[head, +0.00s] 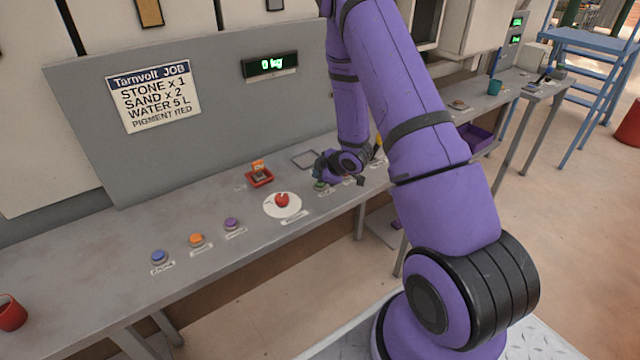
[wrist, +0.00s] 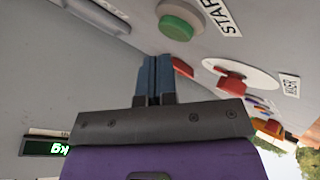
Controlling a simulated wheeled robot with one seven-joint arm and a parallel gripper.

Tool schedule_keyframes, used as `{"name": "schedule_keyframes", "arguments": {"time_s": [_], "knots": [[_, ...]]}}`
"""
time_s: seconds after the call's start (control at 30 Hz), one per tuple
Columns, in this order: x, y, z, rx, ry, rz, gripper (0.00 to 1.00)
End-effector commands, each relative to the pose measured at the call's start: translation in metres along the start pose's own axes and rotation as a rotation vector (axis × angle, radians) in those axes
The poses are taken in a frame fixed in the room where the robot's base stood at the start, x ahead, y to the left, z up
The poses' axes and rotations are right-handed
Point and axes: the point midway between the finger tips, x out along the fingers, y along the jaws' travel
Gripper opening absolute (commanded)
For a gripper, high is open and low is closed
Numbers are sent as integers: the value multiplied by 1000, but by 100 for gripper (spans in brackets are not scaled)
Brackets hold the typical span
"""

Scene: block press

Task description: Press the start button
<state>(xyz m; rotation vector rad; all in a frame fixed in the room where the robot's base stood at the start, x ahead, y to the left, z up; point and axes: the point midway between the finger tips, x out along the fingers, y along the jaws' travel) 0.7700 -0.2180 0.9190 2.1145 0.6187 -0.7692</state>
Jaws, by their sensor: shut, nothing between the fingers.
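The green start button (wrist: 180,18) sits in a grey collar on the grey panel, with a START label (wrist: 218,14) beside it in the wrist view. In the head view the green button (head: 319,186) shows small, just below my gripper (head: 323,170). In the wrist view my gripper (wrist: 154,60) has its blue fingers together, with nothing between them. The fingertips appear just short of the button's edge in the picture; no contact with it can be made out.
A red mushroom button (head: 282,200) on a white disc stands left of the green button. Purple (head: 232,223), orange (head: 196,239) and blue (head: 159,256) buttons line the bench further left. A red tray (head: 259,180) sits behind. The display (head: 270,65) reads 0 kg.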

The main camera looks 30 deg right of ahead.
Motion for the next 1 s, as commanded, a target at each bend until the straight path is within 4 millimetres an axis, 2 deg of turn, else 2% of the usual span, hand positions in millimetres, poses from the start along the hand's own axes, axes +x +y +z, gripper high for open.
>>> {"name": "schedule_keyframes", "arguments": {"time_s": [1.0], "knots": [[7, -5, 5, 0, 0, 0, 0]]}}
